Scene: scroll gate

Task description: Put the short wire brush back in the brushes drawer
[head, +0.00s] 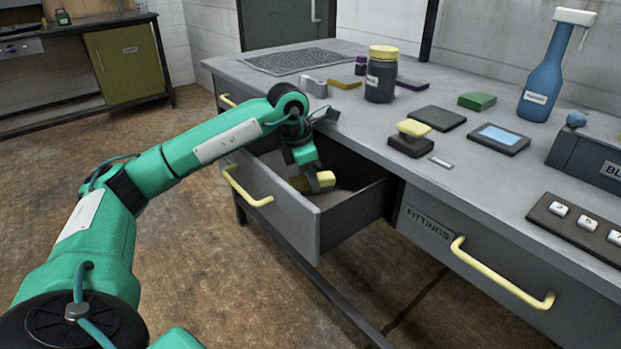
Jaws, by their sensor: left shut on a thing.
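My left gripper (318,184) points down into the open drawer (288,224) at the left of the bench. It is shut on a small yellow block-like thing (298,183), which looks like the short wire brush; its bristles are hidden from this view. The brush is inside the drawer's outline, below the bench top and close to the drawer floor; I cannot tell whether it touches the floor. The drawer has a yellow handle (245,188), and I see no readable label on its front. My right gripper is not in view.
The grey bench top (350,118) overhangs the drawer's back. On it stand a dark jar (381,82) with a yellow lid, a blue bottle (541,75) and several small blocks and pads. A shut drawer marked FITTINGS (430,222) is to the right. Open floor lies in front.

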